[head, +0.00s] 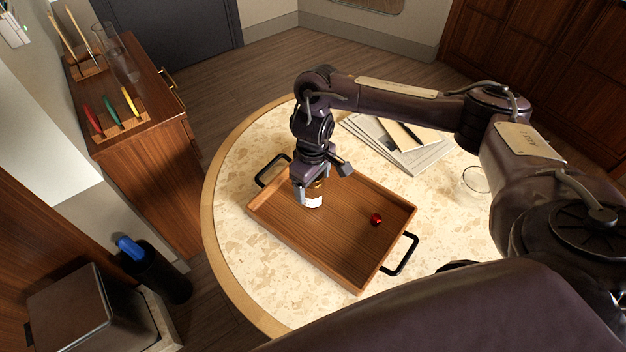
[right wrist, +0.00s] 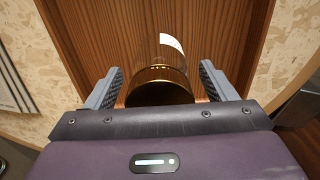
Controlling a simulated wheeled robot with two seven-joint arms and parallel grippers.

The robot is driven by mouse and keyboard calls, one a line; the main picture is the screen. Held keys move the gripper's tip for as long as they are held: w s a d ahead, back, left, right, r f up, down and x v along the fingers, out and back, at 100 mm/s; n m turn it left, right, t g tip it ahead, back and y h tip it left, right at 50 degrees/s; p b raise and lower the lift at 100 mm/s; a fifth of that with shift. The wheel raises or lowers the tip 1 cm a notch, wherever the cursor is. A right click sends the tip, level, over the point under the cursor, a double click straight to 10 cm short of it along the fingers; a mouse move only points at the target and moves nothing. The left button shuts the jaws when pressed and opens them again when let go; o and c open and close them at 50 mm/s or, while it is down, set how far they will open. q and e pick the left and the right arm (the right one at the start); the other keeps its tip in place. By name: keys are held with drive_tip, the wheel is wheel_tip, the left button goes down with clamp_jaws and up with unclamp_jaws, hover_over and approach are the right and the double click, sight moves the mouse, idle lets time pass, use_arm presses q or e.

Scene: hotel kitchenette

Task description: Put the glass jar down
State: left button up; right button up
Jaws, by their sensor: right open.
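The glass jar (head: 314,196) stands in the wooden tray (head: 330,255), near the tray's far left part. It has a golden-brown lid and a white label. In the right wrist view the jar (right wrist: 160,78) sits between the two fingers, with a visible gap on each side. My right gripper (head: 312,190) reaches down around the jar from above and is open. It also shows in the right wrist view (right wrist: 160,88). The upper part of the jar is partly hidden by the gripper in the head view. My left gripper is not in view.
A small red ball (head: 376,219) lies in the tray, right of the jar. The tray has black handles (head: 404,255) and rests on a round speckled table (head: 240,225). Newspapers (head: 400,146) lie behind it, and a clear glass (head: 476,179) stands right.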

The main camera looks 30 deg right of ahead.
drive_tip(key=shift+r, duration=0.1)
wheel_tip(320, 180, up, 12)
drive_tip(key=p, duration=0.4)
idle(0.5)
